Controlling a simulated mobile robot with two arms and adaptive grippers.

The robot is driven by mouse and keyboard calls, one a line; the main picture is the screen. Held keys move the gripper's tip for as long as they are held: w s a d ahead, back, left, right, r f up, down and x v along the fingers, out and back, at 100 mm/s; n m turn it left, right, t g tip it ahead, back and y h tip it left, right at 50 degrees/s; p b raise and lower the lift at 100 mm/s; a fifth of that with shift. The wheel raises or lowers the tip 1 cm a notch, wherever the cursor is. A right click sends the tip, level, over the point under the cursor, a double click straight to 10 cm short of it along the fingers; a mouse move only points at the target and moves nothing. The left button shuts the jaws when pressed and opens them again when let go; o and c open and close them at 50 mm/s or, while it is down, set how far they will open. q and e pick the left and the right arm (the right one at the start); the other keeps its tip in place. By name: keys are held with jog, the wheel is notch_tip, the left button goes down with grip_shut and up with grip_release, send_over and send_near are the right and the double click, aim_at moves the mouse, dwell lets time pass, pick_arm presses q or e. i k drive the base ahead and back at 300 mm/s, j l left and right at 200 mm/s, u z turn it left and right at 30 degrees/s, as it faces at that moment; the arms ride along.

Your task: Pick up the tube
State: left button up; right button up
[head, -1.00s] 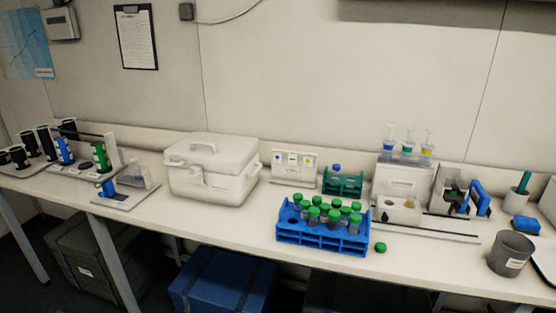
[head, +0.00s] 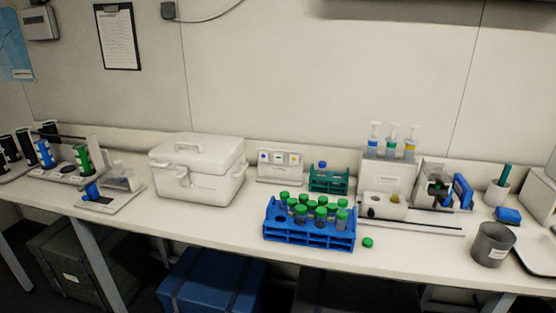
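Several green-capped tubes (head: 320,212) stand upright in a blue rack (head: 308,236) near the front edge of the bench. A blue-capped tube (head: 322,167) stands in a smaller green rack (head: 329,181) behind it. A loose green cap (head: 367,242) lies on the bench just right of the blue rack. Which tube the task means cannot be told from the picture. Neither of my grippers shows in the head view.
A white lidded cooler box (head: 197,172) stands left of the racks. A white stand with three syringe-like items (head: 387,170) is to the right, and a grey cup (head: 492,244) stands at the front right. Bare bench (head: 215,225) lies in front of the cooler.

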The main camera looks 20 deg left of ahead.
aim_at(395, 197)
jog(key=i+j, duration=0.7)
jog(key=i, duration=0.2)
jog(key=u, duration=0.05)
